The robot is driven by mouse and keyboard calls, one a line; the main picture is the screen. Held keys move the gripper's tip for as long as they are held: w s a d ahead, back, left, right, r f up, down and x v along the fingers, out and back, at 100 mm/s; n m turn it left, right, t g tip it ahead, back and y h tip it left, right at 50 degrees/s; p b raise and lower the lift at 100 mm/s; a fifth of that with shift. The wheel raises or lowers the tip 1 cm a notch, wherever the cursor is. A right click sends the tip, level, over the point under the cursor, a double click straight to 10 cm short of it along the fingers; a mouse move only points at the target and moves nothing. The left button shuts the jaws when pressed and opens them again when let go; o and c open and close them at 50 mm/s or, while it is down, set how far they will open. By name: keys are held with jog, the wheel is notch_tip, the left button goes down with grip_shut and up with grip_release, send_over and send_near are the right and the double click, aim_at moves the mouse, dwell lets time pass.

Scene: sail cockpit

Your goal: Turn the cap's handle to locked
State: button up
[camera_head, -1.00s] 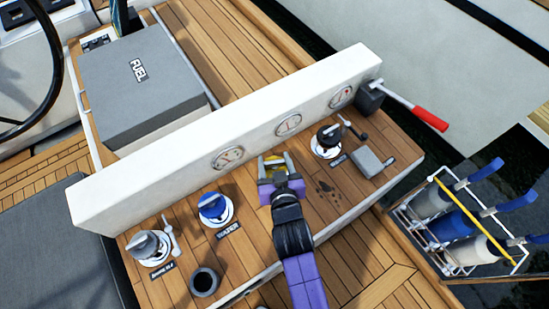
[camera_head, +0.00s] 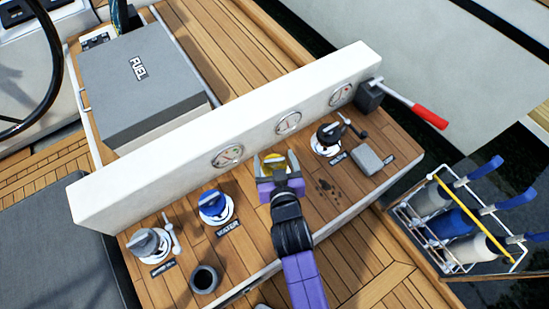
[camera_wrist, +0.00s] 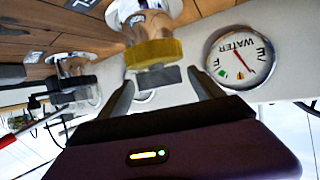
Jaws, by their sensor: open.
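A yellow cap (camera_head: 273,162) stands on the wooden console between the blue and black caps, partly hidden by my gripper in the head view. In the wrist view the yellow cap (camera_wrist: 153,53) shows its round rim, with a grey bar-like handle (camera_wrist: 157,76) on it. My gripper (camera_head: 274,157) is open at this cap. In the wrist view its two fingers (camera_wrist: 160,80) stand on either side of the handle, with gaps visible. I cannot tell whether the handle is at locked; its mark is hidden.
A blue cap (camera_head: 214,206) labelled WATER, a grey cap (camera_head: 148,244) and a black cap (camera_head: 328,138) stand on the same console. A white panel with gauges (camera_head: 288,122) rises close behind. A red-handled lever (camera_head: 428,116) juts out at right. A grey block (camera_head: 367,161) lies nearby.

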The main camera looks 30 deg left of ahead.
jog(key=v, duration=0.7)
jog(key=shift+s+d, duration=0.2)
jog(key=shift+s, duration=0.05)
dwell(0.3)
